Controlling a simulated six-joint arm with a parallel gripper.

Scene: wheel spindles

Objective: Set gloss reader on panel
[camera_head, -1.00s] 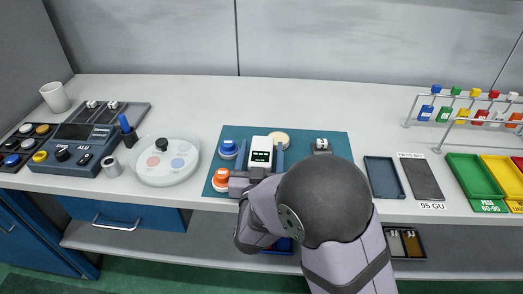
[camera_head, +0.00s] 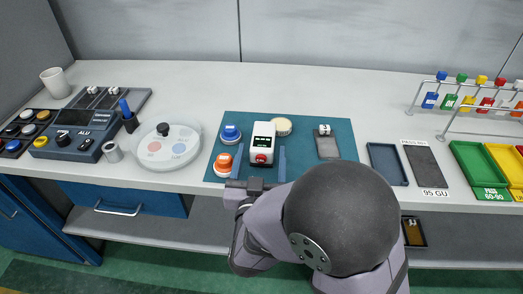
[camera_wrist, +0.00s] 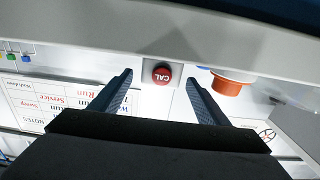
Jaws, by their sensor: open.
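The gloss reader (camera_head: 263,132) is a white box with a dark green-lit display and a red button. It stands on the teal mat (camera_head: 305,175). My gripper (camera_head: 261,152) is open, with blue fingers on either side of the reader's front and apart from it. In the wrist view the red CAL button (camera_wrist: 162,74) shows between the fingertips (camera_wrist: 160,79). Another dark panel (camera_head: 424,166), labelled 95 GU, lies farther right. My arm covers the mat's front.
A blue-topped puck (camera_head: 230,134) and an orange-topped one (camera_head: 223,164) stand left of the reader. A cream disc (camera_head: 281,126) is behind it. A blue tray (camera_head: 387,163) and green bin (camera_head: 478,165) lie right. A round white tray (camera_head: 163,152) stands left.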

